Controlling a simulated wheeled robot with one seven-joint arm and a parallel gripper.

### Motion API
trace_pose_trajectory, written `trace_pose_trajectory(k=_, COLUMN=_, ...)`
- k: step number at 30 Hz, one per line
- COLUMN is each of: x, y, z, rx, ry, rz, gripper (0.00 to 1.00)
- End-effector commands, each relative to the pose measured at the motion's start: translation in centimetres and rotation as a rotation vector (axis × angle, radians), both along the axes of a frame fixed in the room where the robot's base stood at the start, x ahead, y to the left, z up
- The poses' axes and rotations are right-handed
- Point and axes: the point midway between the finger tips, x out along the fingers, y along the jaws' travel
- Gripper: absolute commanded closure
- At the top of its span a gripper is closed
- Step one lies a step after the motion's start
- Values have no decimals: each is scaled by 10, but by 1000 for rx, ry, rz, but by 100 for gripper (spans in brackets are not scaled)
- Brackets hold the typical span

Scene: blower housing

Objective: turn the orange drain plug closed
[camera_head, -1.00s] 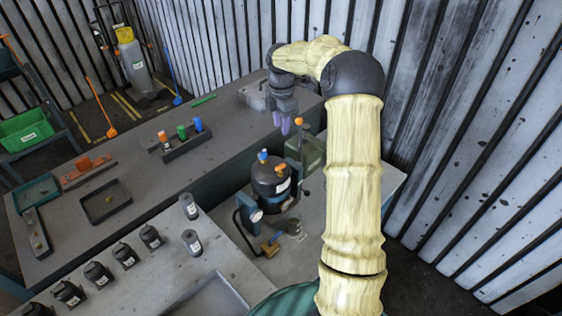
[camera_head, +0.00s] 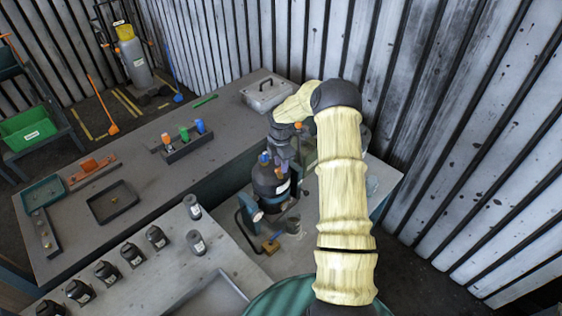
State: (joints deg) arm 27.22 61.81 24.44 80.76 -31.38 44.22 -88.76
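The black blower housing (camera_head: 266,184) stands upright on the grey bench in the middle of the view, with a white label on its side. A blue cap (camera_head: 263,158) shows on its top left. The orange plug on the housing's top is largely hidden by my gripper. My gripper (camera_head: 284,166) points down over the top right of the housing, close to the plug. I cannot tell whether it touches the plug, and its finger opening is too small to make out.
A gauge (camera_head: 257,216) is at the housing's front left. Several black bottles (camera_head: 107,272) and grey cylinders (camera_head: 196,242) stand on the near bench. A corrugated wall (camera_head: 470,130) bounds the right side.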

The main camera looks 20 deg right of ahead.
Motion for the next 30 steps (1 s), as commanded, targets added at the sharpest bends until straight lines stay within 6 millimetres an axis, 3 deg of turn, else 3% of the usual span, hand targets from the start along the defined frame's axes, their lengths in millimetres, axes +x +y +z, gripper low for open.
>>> trace_pose_trajectory(k=12, x=0, y=0, z=-11, rx=-1, ry=-1, rz=0, gripper=67)
trace_pose_trajectory(k=17, x=0, y=0, z=-11, rx=-1, ry=0, rz=0, gripper=99)
trace_pose_trajectory(k=30, x=1, y=0, z=-11, rx=-1, ry=-2, rz=-33, gripper=100)
